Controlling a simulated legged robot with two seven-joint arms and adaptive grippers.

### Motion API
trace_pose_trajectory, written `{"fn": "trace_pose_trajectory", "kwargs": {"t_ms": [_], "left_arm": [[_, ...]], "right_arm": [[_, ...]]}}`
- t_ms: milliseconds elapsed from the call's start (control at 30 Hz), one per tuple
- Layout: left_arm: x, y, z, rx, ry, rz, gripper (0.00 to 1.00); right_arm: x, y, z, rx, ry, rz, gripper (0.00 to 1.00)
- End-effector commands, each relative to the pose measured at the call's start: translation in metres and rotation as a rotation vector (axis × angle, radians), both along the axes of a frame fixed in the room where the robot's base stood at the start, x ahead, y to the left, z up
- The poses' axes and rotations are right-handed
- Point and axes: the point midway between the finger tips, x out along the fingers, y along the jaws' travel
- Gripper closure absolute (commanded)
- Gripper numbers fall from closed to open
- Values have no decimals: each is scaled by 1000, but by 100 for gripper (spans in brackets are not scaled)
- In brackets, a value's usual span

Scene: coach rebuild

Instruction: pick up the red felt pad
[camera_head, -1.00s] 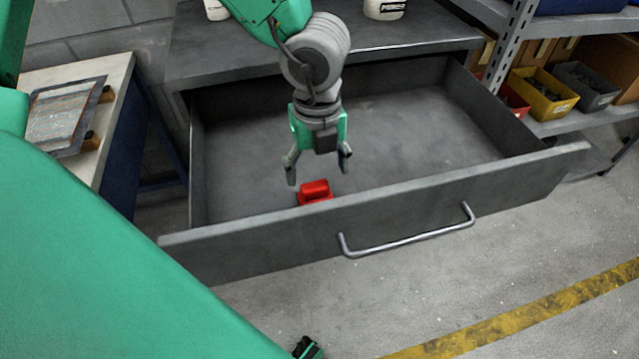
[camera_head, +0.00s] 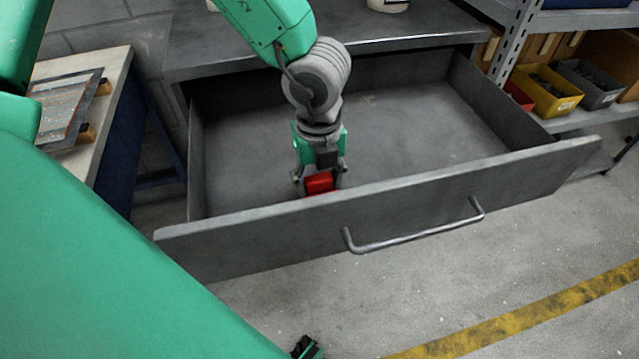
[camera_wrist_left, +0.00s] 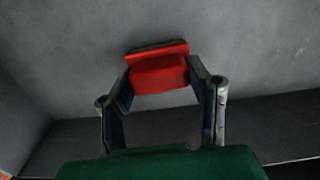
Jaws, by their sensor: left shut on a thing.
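The red felt pad (camera_head: 319,183) is inside the open grey drawer (camera_head: 480,187), close behind its front panel. My left gripper (camera_head: 320,185) reaches down into the drawer and is shut on the pad, with a finger on each side of it. In the left wrist view the red pad (camera_wrist_left: 160,73) sits between the fingertips of the left gripper (camera_wrist_left: 158,78), with a dark strip along its far edge. The front panel hides the pad's lower part in the head view. A small dark and green part at the bottom edge may belong to my right gripper (camera_head: 306,348); its fingers cannot be made out.
The rest of the drawer floor is bare. The drawer's front panel with its bar handle (camera_head: 415,232) stands up close in front of the gripper. A bench top (camera_head: 400,30) overhangs the back. A shelf with a yellow bin (camera_head: 545,92) is at right, a worktable (camera_head: 112,75) at left.

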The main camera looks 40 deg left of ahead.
Motion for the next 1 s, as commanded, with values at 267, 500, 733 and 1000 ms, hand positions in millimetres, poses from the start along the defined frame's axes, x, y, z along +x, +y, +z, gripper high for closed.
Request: {"fn": "trace_pose_trajectory", "kwargs": {"t_ms": [267,500,733,1000], "left_arm": [[0,0,22,1,0,1,84],[0,0,73,2,-1,1,84],[0,0,97,2,2,2,84],[-1,0,99,2,3,1,84]], "right_arm": [[0,0,10,0,0,0,60],[0,0,30,0,0,0,60],[0,0,37,0,0,0,60],[0,0,37,0,0,0,60]]}}
